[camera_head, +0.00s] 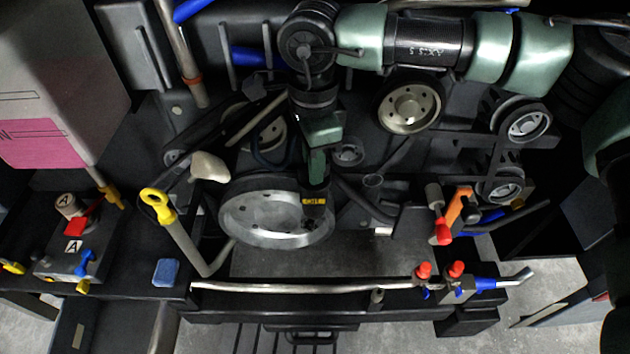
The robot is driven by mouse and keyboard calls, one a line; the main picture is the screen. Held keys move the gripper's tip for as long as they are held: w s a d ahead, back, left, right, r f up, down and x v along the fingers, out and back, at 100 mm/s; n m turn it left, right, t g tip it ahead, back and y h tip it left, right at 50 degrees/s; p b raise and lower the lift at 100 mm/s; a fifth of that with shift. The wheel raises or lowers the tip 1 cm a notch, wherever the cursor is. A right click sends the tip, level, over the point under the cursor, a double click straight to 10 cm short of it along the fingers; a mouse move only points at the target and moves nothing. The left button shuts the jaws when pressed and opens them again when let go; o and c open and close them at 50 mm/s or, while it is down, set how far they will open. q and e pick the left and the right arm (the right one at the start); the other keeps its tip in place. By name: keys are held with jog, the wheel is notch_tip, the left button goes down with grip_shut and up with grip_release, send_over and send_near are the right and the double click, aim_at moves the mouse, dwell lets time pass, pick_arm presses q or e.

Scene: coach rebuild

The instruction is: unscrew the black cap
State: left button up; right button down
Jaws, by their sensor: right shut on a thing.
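My right arm comes in from the upper right and bends down in the middle of the camera_head view. My right gripper (316,188) points down at the right edge of the large silver pulley (262,217). It is shut on a small dark piece with a yellow mark (314,202), which looks like the black cap. The fingers hide most of it, and I cannot tell whether it is still seated on its thread. My left gripper is not in view.
A yellow-handled dipstick tube (178,238) stands left of the pulley. Smaller pulleys (410,106) lie behind and right. A metal pipe with red-knobbed valves (310,288) runs along the front. A blue sponge (166,272) and a panel with levers (68,262) are at left.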

jog(key=shift+n, duration=1.1)
jog(key=shift+b, duration=0.35)
jog(key=shift+f+n+b, duration=0.15)
jog(key=shift+n+b, duration=0.35)
jog(key=shift+n, duration=0.7)
jog(key=shift+n+b, duration=0.35)
jog(key=shift+n, duration=1.45)
